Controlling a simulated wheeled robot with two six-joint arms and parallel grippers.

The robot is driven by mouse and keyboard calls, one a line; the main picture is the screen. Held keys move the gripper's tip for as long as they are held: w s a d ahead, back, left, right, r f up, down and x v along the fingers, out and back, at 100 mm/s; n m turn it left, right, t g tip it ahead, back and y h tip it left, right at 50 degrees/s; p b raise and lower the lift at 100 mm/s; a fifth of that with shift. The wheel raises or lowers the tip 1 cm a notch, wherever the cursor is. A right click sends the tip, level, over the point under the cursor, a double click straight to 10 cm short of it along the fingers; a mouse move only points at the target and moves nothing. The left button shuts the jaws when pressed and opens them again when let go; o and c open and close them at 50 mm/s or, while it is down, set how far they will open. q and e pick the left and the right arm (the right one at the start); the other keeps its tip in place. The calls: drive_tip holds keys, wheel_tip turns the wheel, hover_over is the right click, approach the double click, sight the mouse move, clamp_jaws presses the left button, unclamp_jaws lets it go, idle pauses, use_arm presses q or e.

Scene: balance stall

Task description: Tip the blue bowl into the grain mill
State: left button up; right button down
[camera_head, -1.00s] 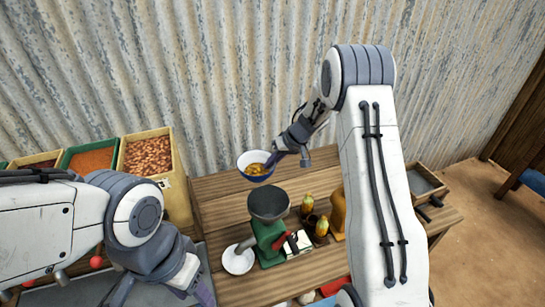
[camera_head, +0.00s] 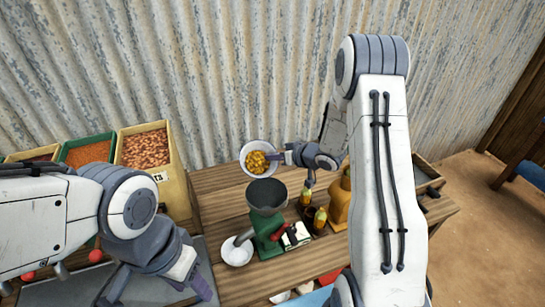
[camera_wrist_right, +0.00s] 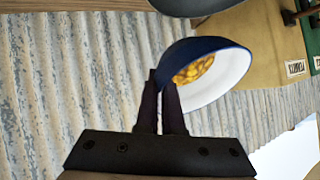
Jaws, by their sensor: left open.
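The blue bowl (camera_head: 247,148), white inside and holding yellow grain (camera_head: 257,161), is in the air just behind and above the grain mill. It is tilted, its opening turned toward the head camera. My right gripper (camera_head: 285,157) is shut on its rim; the right wrist view shows the fingers (camera_wrist_right: 165,100) on the bowl (camera_wrist_right: 215,75). The grain mill has a dark hopper (camera_head: 267,193) on a green body (camera_head: 268,228) and stands on the wooden table. My left gripper (camera_head: 196,292) is open and low at the left, apart from the mill; its fingertips are partly hidden.
A white saucer (camera_head: 237,250) stands under the mill's spout. Corn cobs (camera_head: 319,219) and an ochre jar (camera_head: 338,202) stand right of the mill. Crates of produce (camera_head: 172,185) line the left. A corrugated wall (camera_head: 230,60) rises close behind.

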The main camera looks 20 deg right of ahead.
drive_tip(key=shift+s+t, duration=0.2)
drive_tip(key=shift+t, duration=0.3)
drive_tip(key=shift+r+n+t+y+b, duration=0.15)
drive_tip(key=shift+n+t+y+b, duration=0.2)
drive_tip(key=shift+t+b, duration=0.5)
drive_tip(key=shift+s+n+t+y+b, duration=0.4)
drive_tip(key=shift+t+b, duration=0.5)
drive_tip(key=shift+b, duration=1.65)
drive_tip(key=shift+s+n+t+y+b, duration=0.35)
drive_tip(key=shift+t+b, duration=0.5)
drive_tip(key=shift+b, duration=1.7)
drive_tip(key=shift+s+d+f+n+t+y+b, duration=0.15)
drive_tip(key=shift+s+n+t+y+b, duration=0.35)
drive_tip(key=shift+b, duration=1.75)
drive_tip(key=shift+s+a+f+n+t+y+b, duration=0.1)
drive_tip(key=shift+s+n+t+y+b, duration=0.4)
drive_tip(key=shift+b, duration=1.7)
drive_tip(key=shift+s+d+f+n+t+y+b, duration=0.15)
drive_tip(key=shift+t+b, duration=0.65)
drive_tip(key=shift+b, duration=1.45)
drive_tip(key=shift+s+r+n+t+y+b, duration=0.15)
drive_tip(key=shift+s+n+t+y+b, duration=0.55)
drive_tip(key=shift+b, duration=2.35)
drive_tip(key=shift+s+r+n+t+y+b, duration=0.1)
drive_tip(key=shift+s+n+t+y+b, duration=0.2)
drive_tip(key=shift+s+n+y+b, duration=1.75)
drive_tip(key=shift+w+r+m+h+b, duration=0.1)
drive_tip(key=shift+w+m+h+b, duration=0.4)
drive_tip(key=shift+w+b, duration=0.85)
drive_tip(key=shift+s, duration=0.35)
